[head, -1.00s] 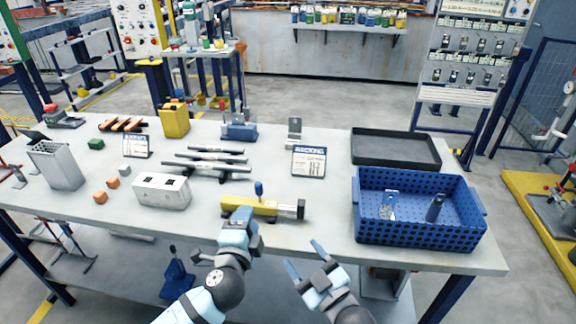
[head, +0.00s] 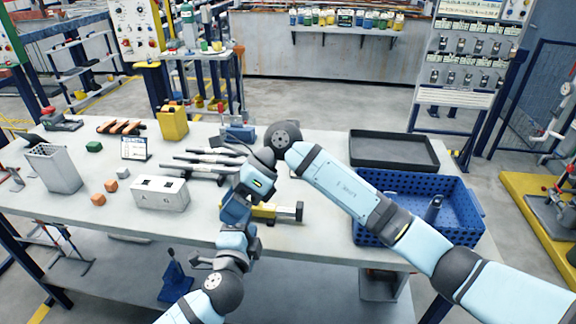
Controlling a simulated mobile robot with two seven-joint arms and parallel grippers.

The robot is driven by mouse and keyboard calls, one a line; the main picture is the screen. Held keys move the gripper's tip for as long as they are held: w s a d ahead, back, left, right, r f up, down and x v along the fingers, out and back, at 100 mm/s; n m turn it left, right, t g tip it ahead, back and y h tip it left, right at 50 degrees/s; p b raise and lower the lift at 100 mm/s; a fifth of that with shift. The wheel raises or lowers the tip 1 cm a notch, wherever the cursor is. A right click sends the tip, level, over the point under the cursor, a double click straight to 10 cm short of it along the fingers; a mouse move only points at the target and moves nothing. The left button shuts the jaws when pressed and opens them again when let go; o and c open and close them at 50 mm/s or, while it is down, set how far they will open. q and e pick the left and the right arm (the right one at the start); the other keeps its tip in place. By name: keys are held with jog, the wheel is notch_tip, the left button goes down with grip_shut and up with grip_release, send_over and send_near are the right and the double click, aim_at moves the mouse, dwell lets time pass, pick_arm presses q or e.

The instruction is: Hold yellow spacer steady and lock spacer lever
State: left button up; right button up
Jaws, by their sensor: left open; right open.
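The yellow spacer (head: 264,211) lies on the workbench near its front edge, with a grey and dark block at its right end. Its left part and its blue lever are hidden behind my grippers. My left gripper (head: 236,224) is at the spacer's front left side, open. My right gripper (head: 236,207) reaches over from the right and points down at the lever's place, open. The two grippers overlap in the view, so I cannot tell whether either touches the spacer or the lever.
A blue perforated crate (head: 474,190) and a black tray (head: 395,149) stand to the right, partly behind my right arm. A white block (head: 160,194) and dark rods (head: 195,166) lie left of the spacer. A yellow box (head: 173,123) stands farther back.

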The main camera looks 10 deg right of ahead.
jog(key=w+d+t+h, duration=0.2)
jog(key=w+d+h, duration=0.3)
jog(key=w+d, duration=0.1)
jog(key=m+t+h, duration=0.2)
jog(key=h, duration=0.2)
send_near(288, 210)
notch_tip(288, 210, down, 9)
jog(key=shift+d+f, duration=0.1)
jog(key=shift+f, duration=0.1)
grip_shut()
